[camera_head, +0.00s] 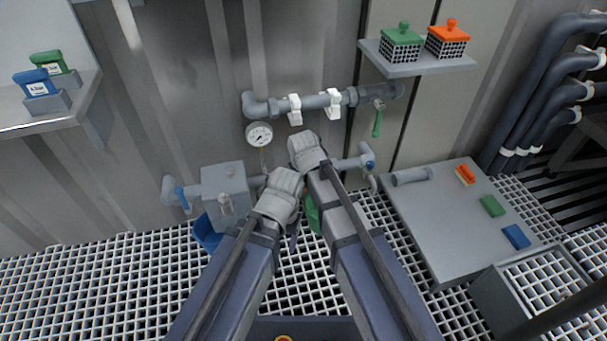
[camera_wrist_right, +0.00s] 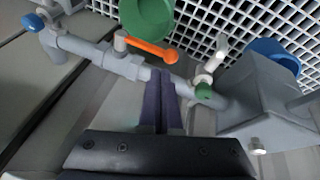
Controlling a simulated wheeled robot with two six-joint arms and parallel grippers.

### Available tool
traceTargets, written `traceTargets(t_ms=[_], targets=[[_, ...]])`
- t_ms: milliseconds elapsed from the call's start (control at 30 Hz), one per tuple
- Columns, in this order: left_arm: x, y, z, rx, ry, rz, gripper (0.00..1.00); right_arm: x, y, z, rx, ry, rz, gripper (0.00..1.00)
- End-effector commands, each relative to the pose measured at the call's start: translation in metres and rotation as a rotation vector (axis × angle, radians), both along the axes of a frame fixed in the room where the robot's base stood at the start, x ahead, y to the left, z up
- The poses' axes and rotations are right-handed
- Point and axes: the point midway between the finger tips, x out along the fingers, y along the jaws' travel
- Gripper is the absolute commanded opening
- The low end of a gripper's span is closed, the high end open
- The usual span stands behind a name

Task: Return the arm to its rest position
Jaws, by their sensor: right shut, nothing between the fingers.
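My right arm (camera_head: 352,245) reaches up over the lower pipe in the head view, with its pale wrist (camera_head: 306,150) bent near the wall. In the right wrist view my right gripper (camera_wrist_right: 161,78) has its two purple fingers together, empty. Its tips appear in front of the lower pipe (camera_wrist_right: 125,64), close to the orange lever (camera_wrist_right: 150,48); contact cannot be told. My left arm (camera_head: 240,270) lies beside the right, its pale wrist (camera_head: 280,193) just left of it. A purple sliver shows between the arms, but whose finger it is cannot be told. The left gripper's opening is hidden.
A gauge (camera_head: 259,134) and an upper pipe (camera_head: 315,102) are on the wall. A grey box (camera_head: 224,190) and blue bucket (camera_head: 206,234) stand left, a green bucket (camera_head: 313,214) between the arms. A table (camera_head: 440,235) with coloured blocks is right; shelves (camera_head: 425,65) hang above.

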Motion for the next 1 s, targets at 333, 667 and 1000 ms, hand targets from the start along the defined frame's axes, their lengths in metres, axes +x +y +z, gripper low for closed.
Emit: traceTargets(t_ms=[333,667,1000], targets=[[0.0,0.0,-0.001,0.0,0.0,0.0,0.68,-0.01,-0.019,-0.003,0.007,0.023,-0.039,0.0],[0.0,0.0,-0.001,0.0,0.0,0.0,0.68,-0.086,-0.113,-0.015,0.08,0.194,-0.293,0.0],[0.0,0.0,-0.001,0.0,0.0,0.0,0.68,-0.157,-0.166,-0.019,0.153,0.331,-0.49,0.0]])
